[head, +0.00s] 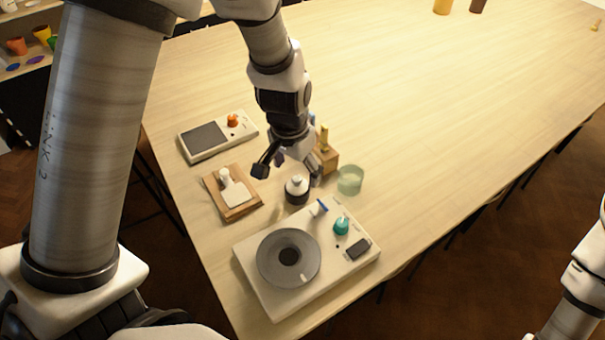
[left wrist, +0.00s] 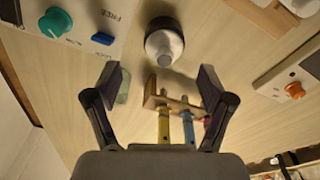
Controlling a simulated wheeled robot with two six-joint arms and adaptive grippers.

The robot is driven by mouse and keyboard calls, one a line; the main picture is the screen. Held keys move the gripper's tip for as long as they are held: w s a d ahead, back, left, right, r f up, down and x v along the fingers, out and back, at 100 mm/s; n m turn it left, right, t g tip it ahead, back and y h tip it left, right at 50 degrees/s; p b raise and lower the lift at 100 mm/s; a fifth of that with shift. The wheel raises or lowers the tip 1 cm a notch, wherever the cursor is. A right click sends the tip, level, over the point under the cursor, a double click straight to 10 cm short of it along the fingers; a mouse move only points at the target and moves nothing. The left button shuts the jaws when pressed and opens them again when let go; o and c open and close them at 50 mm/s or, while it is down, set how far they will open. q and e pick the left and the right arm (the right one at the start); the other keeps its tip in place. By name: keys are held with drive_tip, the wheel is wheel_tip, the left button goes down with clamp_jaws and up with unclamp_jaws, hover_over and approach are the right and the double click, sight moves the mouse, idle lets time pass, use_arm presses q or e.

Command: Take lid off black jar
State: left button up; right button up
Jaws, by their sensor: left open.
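The black jar (head: 296,197) stands upright on the table in the head view, with its white lid (head: 296,183) on top. In the left wrist view the jar (left wrist: 160,24) is near the top centre, with the pale lid (left wrist: 164,46) and its knob facing me. My left gripper (head: 289,172) is open and empty, with its fingers above and close to the jar in the head view. In the left wrist view its fingertips (left wrist: 160,82) are spread apart, and the jar lies beyond them, not between them. My right gripper is out of view.
Near the jar are a wooden tool holder (head: 329,160), a green glass (head: 350,180) and a wooden board (head: 240,213) with a white tool. A white unit with a grey disc (head: 289,258) stands in front; a unit with an orange knob (head: 233,120) is behind.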

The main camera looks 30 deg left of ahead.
sight(296, 180)
use_arm(q)
drive_tip(key=shift+s+a+f+p, duration=0.1)
drive_tip(key=shift+a+f+p, duration=0.15)
drive_tip(key=shift+f+p, duration=0.65)
drive_tip(key=f, duration=0.1)
drive_tip(key=w+f+b, duration=0.1)
drive_tip(key=f, duration=0.1)
drive_tip(key=shift+w+f, duration=0.1)
drive_tip(key=shift+w, duration=0.15)
drive_tip(key=shift+s, duration=0.25)
drive_tip(key=c, duration=0.5)
drive_tip(key=shift+s, duration=0.15)
drive_tip(key=c, duration=0.7)
